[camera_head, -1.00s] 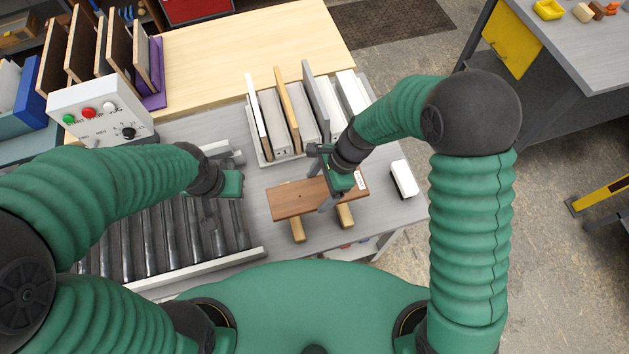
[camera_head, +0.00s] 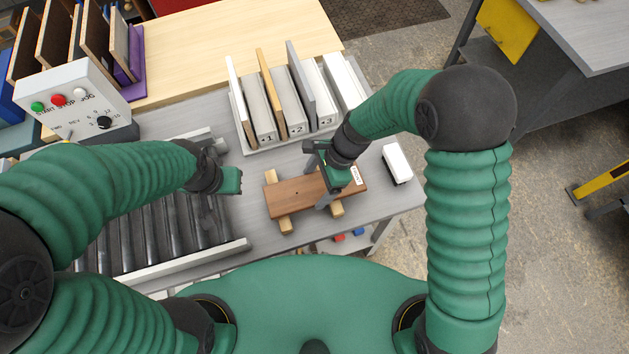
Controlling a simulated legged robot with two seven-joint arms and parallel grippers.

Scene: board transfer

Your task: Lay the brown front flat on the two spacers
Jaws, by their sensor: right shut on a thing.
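The brown front (camera_head: 290,197) is a flat wooden board with a white label at its right end. It lies level across the two light wooden spacers on the grey bench. The left spacer (camera_head: 286,225) shows at both long edges of the board; the right spacer (camera_head: 337,209) shows mainly at the near edge. I cannot tell whether a small gap is left beneath the board. My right gripper (camera_head: 329,186) is shut on the board's right half, one finger at each long edge. My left gripper (camera_head: 226,182) hangs over the roller conveyor, away from the board; its jaw opening is unclear.
A rack (camera_head: 247,142) of upright panels stands behind the board. A white-topped block (camera_head: 397,163) sits to the right near the bench edge. The roller conveyor (camera_head: 165,240) and a control box (camera_head: 75,100) are at the left. Bare bench lies between conveyor and board.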

